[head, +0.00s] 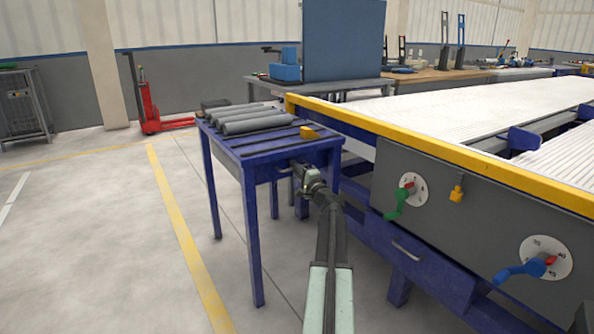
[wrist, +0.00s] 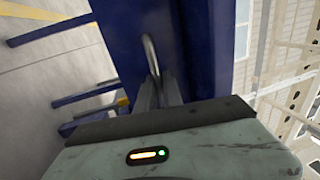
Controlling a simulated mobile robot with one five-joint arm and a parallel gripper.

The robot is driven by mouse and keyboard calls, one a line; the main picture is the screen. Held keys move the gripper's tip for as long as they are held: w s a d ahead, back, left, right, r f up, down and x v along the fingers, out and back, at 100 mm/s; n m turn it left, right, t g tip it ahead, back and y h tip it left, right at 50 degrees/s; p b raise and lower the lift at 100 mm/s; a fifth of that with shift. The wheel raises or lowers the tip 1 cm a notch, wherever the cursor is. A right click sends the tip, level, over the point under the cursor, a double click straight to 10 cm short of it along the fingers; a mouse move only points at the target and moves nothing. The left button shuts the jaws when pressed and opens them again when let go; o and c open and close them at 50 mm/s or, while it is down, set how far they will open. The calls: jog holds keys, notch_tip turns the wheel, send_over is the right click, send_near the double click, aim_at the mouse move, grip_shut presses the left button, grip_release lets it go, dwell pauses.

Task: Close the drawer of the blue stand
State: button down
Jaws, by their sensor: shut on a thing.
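The blue stand (head: 249,190) is left of centre in the head view, with several grey pipes (head: 262,120) lying on its top. Its drawer front faces me and is partly covered by my arm. I cannot tell how far the drawer stands out. The drawer's metal handle (head: 284,174) shows just left of my gripper (head: 297,169). In the wrist view the curved handle (wrist: 150,50) runs between the two fingers of my gripper (wrist: 159,90), against the drawer's blue front (wrist: 192,45). My gripper is shut on the handle.
A long conveyor table with a yellow edge (head: 440,150) stands close on the right. Its grey panel carries a green lever (head: 396,205) and a blue lever (head: 520,270). A red pallet jack (head: 150,115) stands at the back left. The floor at left is clear.

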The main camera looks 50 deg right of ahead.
jog(key=c, duration=1.5)
grip_release()
jog(key=shift+w, duration=0.1)
jog(key=b+v, duration=0.1)
jog(key=v, duration=0.7)
jog(key=shift+b, duration=0.3)
